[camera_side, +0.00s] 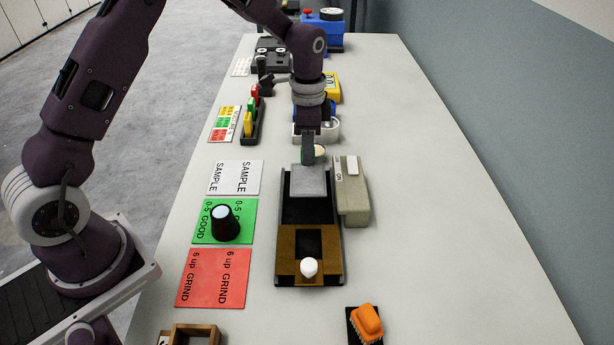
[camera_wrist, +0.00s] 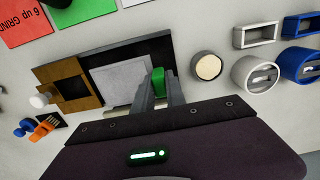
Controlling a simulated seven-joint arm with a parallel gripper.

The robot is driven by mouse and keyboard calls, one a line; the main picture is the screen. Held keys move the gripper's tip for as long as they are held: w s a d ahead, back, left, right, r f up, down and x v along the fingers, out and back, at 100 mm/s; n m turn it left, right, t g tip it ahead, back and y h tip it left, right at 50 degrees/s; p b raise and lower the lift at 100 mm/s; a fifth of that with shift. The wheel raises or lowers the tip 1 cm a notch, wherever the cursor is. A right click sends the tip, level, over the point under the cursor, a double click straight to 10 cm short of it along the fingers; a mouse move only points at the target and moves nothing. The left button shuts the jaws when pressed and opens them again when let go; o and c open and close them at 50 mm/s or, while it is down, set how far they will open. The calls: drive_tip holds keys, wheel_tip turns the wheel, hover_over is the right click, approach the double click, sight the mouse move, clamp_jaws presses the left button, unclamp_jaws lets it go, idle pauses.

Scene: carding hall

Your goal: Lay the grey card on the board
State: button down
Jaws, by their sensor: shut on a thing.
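The grey card (camera_side: 310,180) is a flat pale-grey square with a green grip at its far edge. My gripper (camera_side: 308,157) is shut on that green grip, which shows between the fingers in the wrist view (camera_wrist: 158,84). The card also shows flat in the wrist view (camera_wrist: 121,80). It is over the far part of the black board (camera_side: 305,212); I cannot tell whether it touches. A brown frame (camera_side: 287,266) with a dark opening and a white knob (camera_side: 309,267) sits on the board's near end.
A beige switch box (camera_side: 353,203) stands close right of the board. To the left lie a white SAMPLE sheet (camera_side: 235,178), a green sheet (camera_side: 206,232) with a black knob-like piece (camera_side: 225,223), and a red sheet (camera_side: 212,278). An orange brush (camera_side: 367,322) lies near right. The table's right side is clear.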

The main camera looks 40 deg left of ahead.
wheel_tip(320, 180, down, 5)
drive_tip(key=shift+f, duration=0.1)
drive_tip(key=c, duration=1.4)
unclamp_jaws()
drive_tip(key=shift+f, duration=0.1)
drive_tip(key=shift+o, duration=0.2)
wheel_tip(320, 180, up, 12)
drive_tip(key=shift+r, duration=0.2)
wheel_tip(320, 180, up, 9)
drive_tip(key=n+t, duration=0.2)
hover_over(307, 168)
drive_tip(key=s, duration=0.5)
drive_tip(key=s+r+n+t, duration=0.1)
drive_tip(key=s+n, duration=0.2)
drive_tip(key=s, duration=0.8)
drive_tip(key=s+r+n+t, duration=0.2)
drive_tip(key=s+n, duration=0.2)
drive_tip(key=s, duration=0.8)
drive_tip(key=shift+d+r+t, duration=0.15)
drive_tip(key=shift+r+t, duration=0.1)
drive_tip(key=shift+t, duration=0.05)
